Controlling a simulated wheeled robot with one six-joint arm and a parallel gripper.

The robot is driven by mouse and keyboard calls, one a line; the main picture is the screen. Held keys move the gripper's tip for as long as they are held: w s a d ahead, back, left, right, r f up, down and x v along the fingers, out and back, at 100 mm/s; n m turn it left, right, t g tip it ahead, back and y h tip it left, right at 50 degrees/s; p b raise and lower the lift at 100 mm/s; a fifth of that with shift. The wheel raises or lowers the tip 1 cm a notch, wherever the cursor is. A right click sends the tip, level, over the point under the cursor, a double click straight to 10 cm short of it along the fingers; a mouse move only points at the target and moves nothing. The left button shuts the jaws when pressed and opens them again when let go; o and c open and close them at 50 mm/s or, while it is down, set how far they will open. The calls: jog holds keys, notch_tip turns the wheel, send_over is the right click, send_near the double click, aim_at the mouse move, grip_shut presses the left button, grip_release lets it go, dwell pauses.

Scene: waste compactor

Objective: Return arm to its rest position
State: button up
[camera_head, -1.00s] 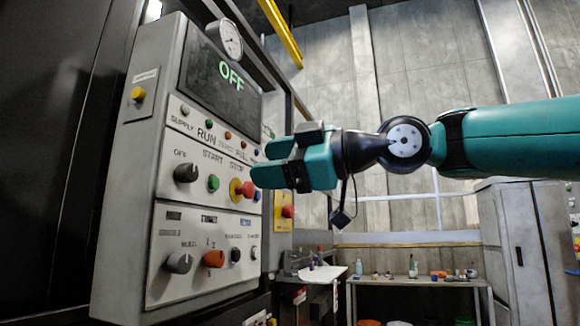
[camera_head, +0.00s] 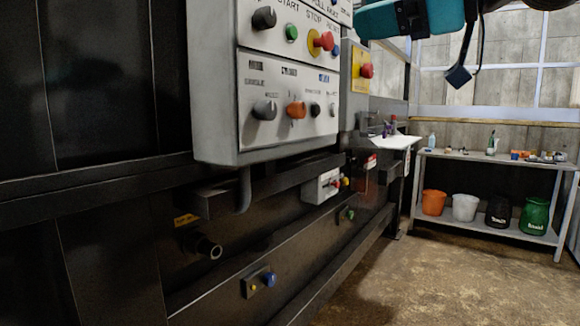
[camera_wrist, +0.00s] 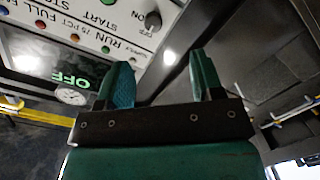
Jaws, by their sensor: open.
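My gripper (camera_wrist: 160,85) shows in the wrist view with its two teal fingers apart and nothing between them. In the head view only part of my teal gripper (camera_head: 415,15) shows at the top edge, to the right of the control panel. The grey control panel (camera_head: 218,130) carries a red push button on a yellow ring (camera_head: 324,40), a green button (camera_head: 291,33), a black knob (camera_head: 264,17) and an orange knob (camera_head: 296,109). In the wrist view the panel appears upside down, and its display (camera_wrist: 62,68) reads OFF. The gripper appears apart from the panel.
A second red button (camera_head: 367,71) sits on a yellow plate right of the panel. A grey workbench (camera_head: 500,158) with small bottles stands at the back right, with several buckets, including an orange one (camera_head: 434,202), on its lower shelf. The floor (camera_head: 440,275) in front is clear.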

jog(key=s+a+f+m+g+h, duration=0.1)
jog(key=s+f+m+g+h, duration=0.25)
jog(key=f, duration=1.05)
jog(key=s+a+f+m+g+h, duration=0.1)
jog(key=s+f+m+g+h, duration=0.3)
jog(key=f, duration=1)
jog(key=s+d+f+m+g+h, duration=0.1)
jog(key=s+d+f+m+g, duration=0.15)
jog(key=s+f, duration=0.65)
notch_tip(320, 180, up, 15)
jog(key=s+d+m+p, duration=0.1)
jog(key=p, duration=1.5)
jog(key=shift+s+f+h, duration=0.15)
jog(key=shift+s+h, duration=0.2)
jog(key=shift+s, duration=0.05)
jog(key=shift+d, duration=0.1)
jog(key=shift+c, duration=0.2)
